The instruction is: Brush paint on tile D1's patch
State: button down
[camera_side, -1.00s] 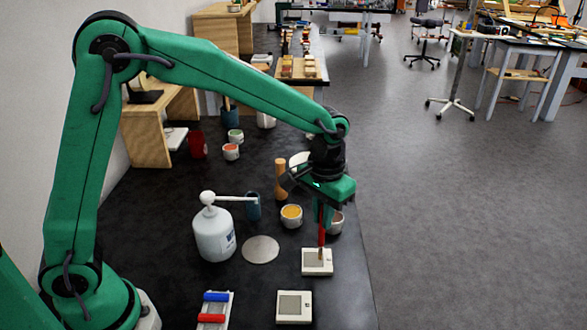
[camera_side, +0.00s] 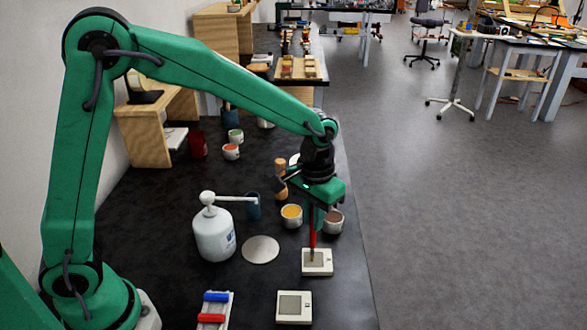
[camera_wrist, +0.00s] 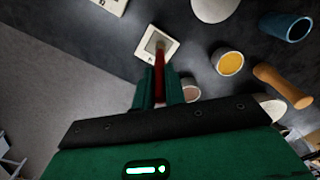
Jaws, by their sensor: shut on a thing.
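My gripper (camera_side: 316,222) is shut on a red-handled brush (camera_side: 313,241), held upright with its tip down. In the wrist view the brush (camera_wrist: 160,70) runs from between my fingers to the tile (camera_wrist: 168,47). A second white tile (camera_side: 294,318) with a grey patch lies nearer the camera. The tile labels are too small to read. A yellow paint pot (camera_side: 291,222) and a brownish pot (camera_side: 334,227) stand behind the tiles.
A white pump bottle (camera_side: 214,240) and a round grey disc (camera_side: 261,250) lie left of the tile. A wooden-handled tool (camera_side: 281,165) and a blue cup (camera_side: 253,211) stand behind. A rack with blue and red rollers (camera_side: 213,309) is at front. The table's right edge is near the tile.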

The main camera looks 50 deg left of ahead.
jog(key=shift+s+a, duration=0.35)
jog(key=shift+w+d, duration=0.1)
jog(key=shift+w+d, duration=0.9)
jog(key=shift+s+a, duration=0.1)
jog(key=shift+s+a+f, duration=0.1)
jog(key=shift+s+a, duration=0.8)
jog(key=shift+w+d, duration=1)
